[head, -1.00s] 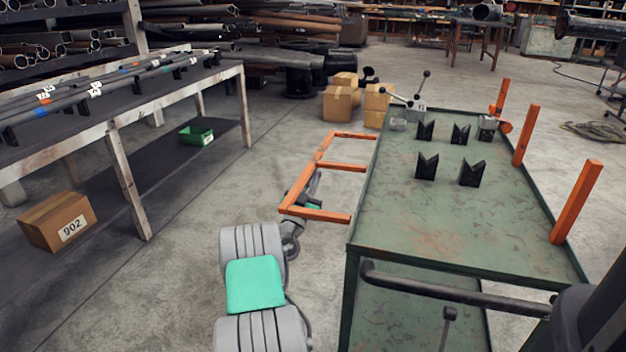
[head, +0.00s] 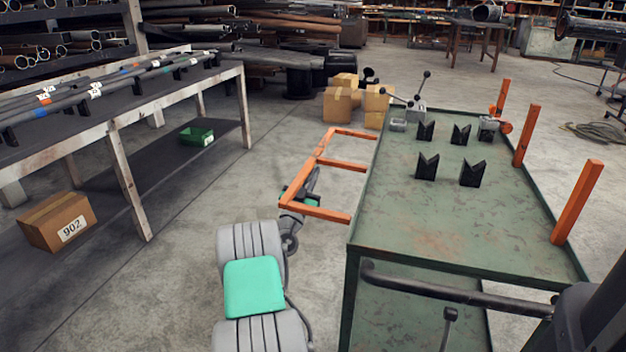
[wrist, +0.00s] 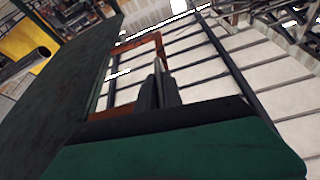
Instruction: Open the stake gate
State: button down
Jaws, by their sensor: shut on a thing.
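The stake gate (head: 344,165) is an orange frame on the left side of the green cart. In the head view it reaches out leftward from the cart's edge, low and roughly flat, with its crossbars ending at that edge. My gripper (head: 297,193) is at the near outer corner of the frame, shut on its outer bar; the jaws are small and partly hidden there. In the wrist view, the dark fingers (wrist: 158,88) are close together beside the orange frame (wrist: 128,46). The exact contact is hard to see.
The green cart top (head: 420,220) carries several black V-blocks (head: 427,167) and a clamp (head: 418,108). Orange stakes (head: 577,202) stand upright along its right side. A pipe bench (head: 130,115) stands left, with floor between. Cardboard boxes (head: 338,105) sit beyond the gate.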

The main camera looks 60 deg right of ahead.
aim_at(308, 160)
jog(key=r, duration=0.4)
jog(key=shift+w+r, duration=0.1)
jog(key=shift+w, duration=0.1)
jog(key=shift+s+r, duration=0.1)
jog(key=shift+r, duration=1.2)
jog(key=c, duration=1.5)
grip_release()
jog(key=v, duration=0.7)
jog(key=shift+a+f+b, duration=0.15)
jog(key=shift+a+b, duration=0.25)
